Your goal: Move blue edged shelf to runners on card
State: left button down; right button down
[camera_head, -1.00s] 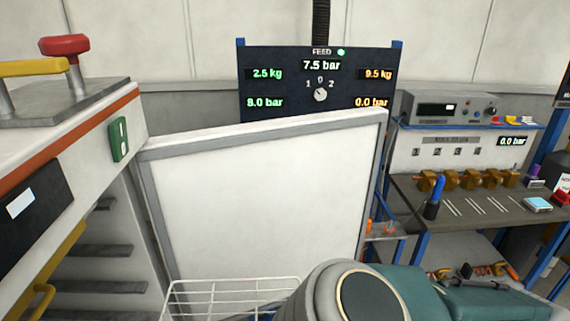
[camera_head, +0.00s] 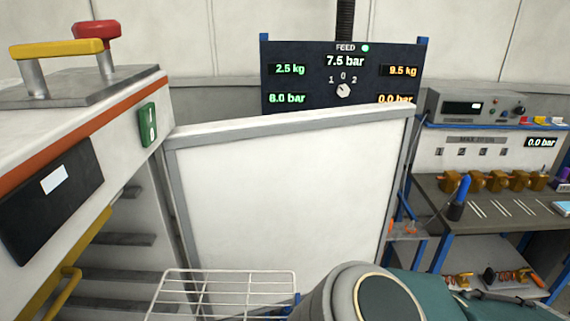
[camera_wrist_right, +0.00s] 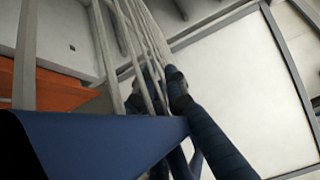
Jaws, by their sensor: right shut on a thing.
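The white wire shelf (camera_head: 222,271) is at the bottom centre of the head view, in front of a white panel. In the right wrist view its wires (camera_wrist_right: 103,50) run upward beside a broad blue edge (camera_wrist_right: 95,140). My right gripper (camera_wrist_right: 160,88) is shut on the shelf at its wires, near the blue edge. In the head view my right arm hides the shelf's right end and the gripper. Grey runners (camera_head: 122,240) show inside the open white cabinet (camera_head: 165,220) at the left. My left gripper is not in view. I see no separate card.
A grey-framed white panel (camera_head: 290,190) stands upright right of the cabinet. A feed display (camera_head: 343,75) is behind it. A workbench (camera_head: 500,205) with brass parts stands at the right. Yellow and red handles (camera_head: 58,48) top the cabinet.

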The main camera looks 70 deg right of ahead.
jog(key=shift+w+a+b, duration=0.2)
jog(key=shift+w+b, duration=0.1)
jog(key=shift+w, duration=0.35)
jog(key=shift+w+a+b, duration=0.25)
jog(key=shift+w+b, duration=0.05)
jog(key=shift+w, duration=0.35)
jog(key=shift+w+a+b, duration=0.2)
jog(key=shift+w+b, duration=0.1)
jog(key=shift+w, duration=0.35)
jog(key=shift+w+a+r, duration=0.1)
jog(key=shift+w+a, duration=0.1)
jog(key=shift+w, duration=0.25)
jog(key=shift+w+a, duration=0.15)
jog(key=shift+w, duration=0.3)
jog(key=shift+w+a, duration=0.35)
jog(key=shift+w, duration=0.6)
jog(key=shift+w+a, duration=0.3)
jog(key=shift+w, duration=0.6)
jog(key=shift+w+a, duration=1.05)
jog(key=shift+w, duration=1.8)
jog(key=shift+w+a, duration=1)
jog(key=shift+w, duration=1.8)
jog(key=shift+w+a, duration=1.05)
jog(key=shift+w, duration=1.8)
jog(key=w+a+f+b, duration=0.2)
jog(key=w+a, duration=0.1)
jog(key=w, duration=0.5)
jog(key=shift+w+b, duration=0.15)
jog(key=shift+b, duration=0.2)
jog(key=shift+f, duration=0.3)
